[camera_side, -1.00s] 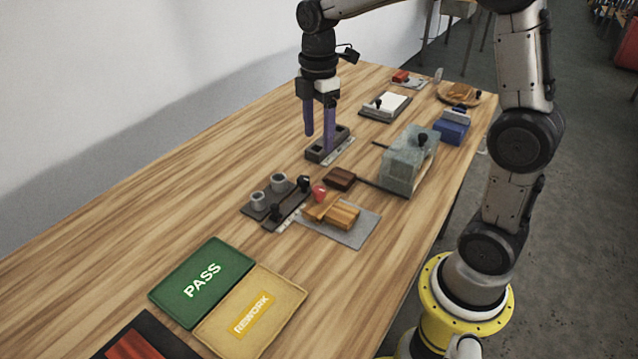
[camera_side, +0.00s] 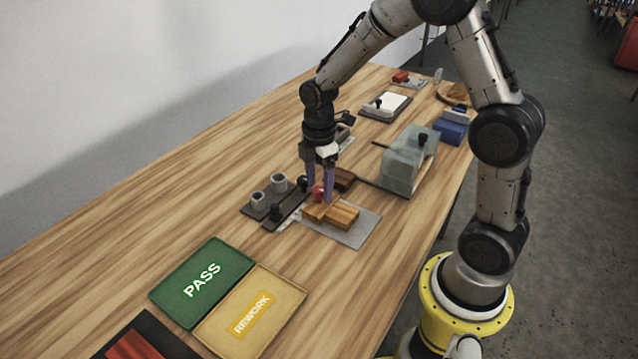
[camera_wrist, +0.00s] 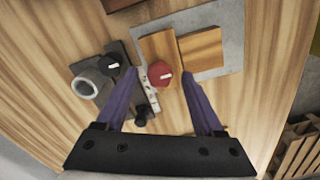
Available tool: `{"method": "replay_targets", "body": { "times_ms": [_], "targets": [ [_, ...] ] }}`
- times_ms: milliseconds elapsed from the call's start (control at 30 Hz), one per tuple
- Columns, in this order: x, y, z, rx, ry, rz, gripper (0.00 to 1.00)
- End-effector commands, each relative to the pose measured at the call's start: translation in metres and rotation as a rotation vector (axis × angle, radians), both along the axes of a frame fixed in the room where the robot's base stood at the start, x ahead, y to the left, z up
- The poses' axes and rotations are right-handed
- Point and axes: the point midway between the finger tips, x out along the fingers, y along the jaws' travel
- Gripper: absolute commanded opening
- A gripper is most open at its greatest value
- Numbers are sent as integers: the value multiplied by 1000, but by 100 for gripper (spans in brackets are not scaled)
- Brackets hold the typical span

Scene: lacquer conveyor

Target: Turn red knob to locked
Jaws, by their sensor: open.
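The red knob (camera_wrist: 160,74) lies between the two purple fingers of my gripper (camera_wrist: 162,78) in the wrist view. It has a pale mark on its top. In the side view the red knob (camera_side: 318,194) shows low between the fingers of my gripper (camera_side: 320,190). My gripper is open, with a gap on both sides of the knob in the wrist view. I cannot tell whether the fingertips are fully down at the knob's height. A pale strip with small marks (camera_wrist: 153,93) runs beside the knob; its lettering is too small to read.
Wooden blocks (camera_side: 343,215) on a grey plate (camera_side: 355,234) adjoin the knob. A dark fixture (camera_side: 268,212) with grey cups and black knobs stands left. A grey box machine (camera_side: 408,160) stands behind right. Green PASS (camera_side: 203,280) and yellow REWORK (camera_side: 252,312) trays lie in front.

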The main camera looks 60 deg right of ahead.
Motion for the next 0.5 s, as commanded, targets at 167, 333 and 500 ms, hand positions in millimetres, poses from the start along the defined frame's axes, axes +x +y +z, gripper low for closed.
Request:
{"method": "replay_targets", "body": {
  "times_ms": [167,333,500],
  "targets": [
    [0,0,-2,0,0,0,70],
    [0,0,-2,0,0,0,63],
    [0,0,-2,0,0,0,32]
  ]
}}
